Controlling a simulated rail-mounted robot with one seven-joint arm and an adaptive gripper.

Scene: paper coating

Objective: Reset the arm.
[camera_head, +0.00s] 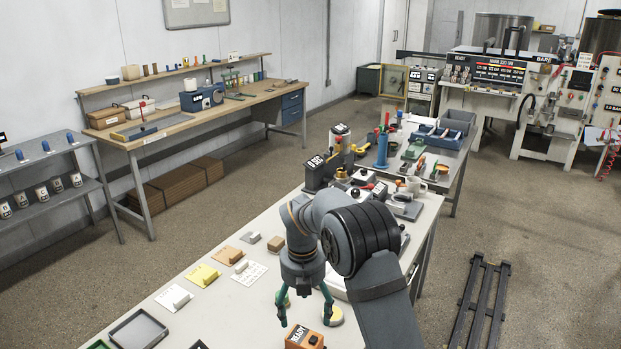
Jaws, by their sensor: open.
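My gripper (305,310) hangs pointing down over the near white table (235,317). Its two greenish fingers are spread apart, with nothing between them that I can see. My grey arm comes in from the lower right and bends over the table, hiding part of it. An orange box marked READY (304,338) sits just below the fingertips at the bottom of the view.
Sample cards and blocks, including a yellow one (202,275), lie left of my gripper. A grey tray (138,331) is at the front left. A cluttered group with a dark device (318,170) and a mug (416,185) stands behind my arm. A black rack (480,300) lies on the floor at right.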

